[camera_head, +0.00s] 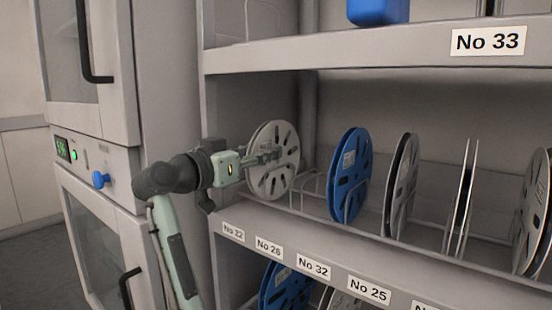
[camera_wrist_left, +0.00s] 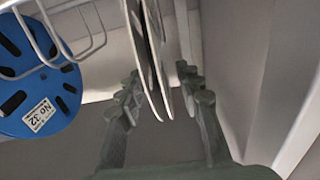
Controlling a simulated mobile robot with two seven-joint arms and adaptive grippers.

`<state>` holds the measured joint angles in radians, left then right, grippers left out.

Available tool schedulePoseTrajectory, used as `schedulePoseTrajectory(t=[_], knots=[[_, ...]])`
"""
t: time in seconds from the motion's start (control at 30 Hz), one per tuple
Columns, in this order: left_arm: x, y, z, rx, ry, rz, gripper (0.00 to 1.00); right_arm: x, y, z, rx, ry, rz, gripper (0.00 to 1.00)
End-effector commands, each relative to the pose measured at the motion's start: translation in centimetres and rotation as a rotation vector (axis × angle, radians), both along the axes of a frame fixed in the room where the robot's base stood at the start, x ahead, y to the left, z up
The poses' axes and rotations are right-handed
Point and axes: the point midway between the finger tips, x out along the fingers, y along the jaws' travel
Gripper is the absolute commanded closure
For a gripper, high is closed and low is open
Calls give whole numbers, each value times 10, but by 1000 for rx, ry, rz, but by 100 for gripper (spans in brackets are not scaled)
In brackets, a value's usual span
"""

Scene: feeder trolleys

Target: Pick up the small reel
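A light grey reel (camera_head: 285,140) stands upright at the left end of the middle shelf, likely the small reel. My left gripper (camera_head: 266,157) is at this reel, its fingers overlapping the reel's face in the head view. In the left wrist view the grey reel (camera_wrist_left: 152,50) shows edge-on between the fingertips of my left gripper (camera_wrist_left: 160,84). The fingers are spread, with visible gaps to the reel. My right gripper is in neither view.
A blue reel (camera_head: 342,180) stands to the right in a wire rack; its label reads No 32 in the wrist view (camera_wrist_left: 30,90). Several grey reels stand further right. A shelf board (camera_head: 350,52) runs above. A cabinet (camera_head: 100,200) stands left.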

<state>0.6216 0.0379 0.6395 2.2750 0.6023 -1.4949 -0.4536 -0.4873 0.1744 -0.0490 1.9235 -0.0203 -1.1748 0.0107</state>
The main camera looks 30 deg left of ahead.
Motion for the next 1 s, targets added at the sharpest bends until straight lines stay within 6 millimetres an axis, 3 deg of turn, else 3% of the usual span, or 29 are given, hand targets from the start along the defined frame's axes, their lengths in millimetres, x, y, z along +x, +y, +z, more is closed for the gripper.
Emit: schedulePoseTrajectory(t=[0.27, 0.57, 1.0], knots=[[6, 0, 0, 1, 0, 1, 65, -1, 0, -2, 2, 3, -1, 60], [5, 0, 0, 0, 0, 1, 99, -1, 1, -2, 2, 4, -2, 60], [5, 0, 5, 3, -2, 1, 100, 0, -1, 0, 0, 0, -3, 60]])
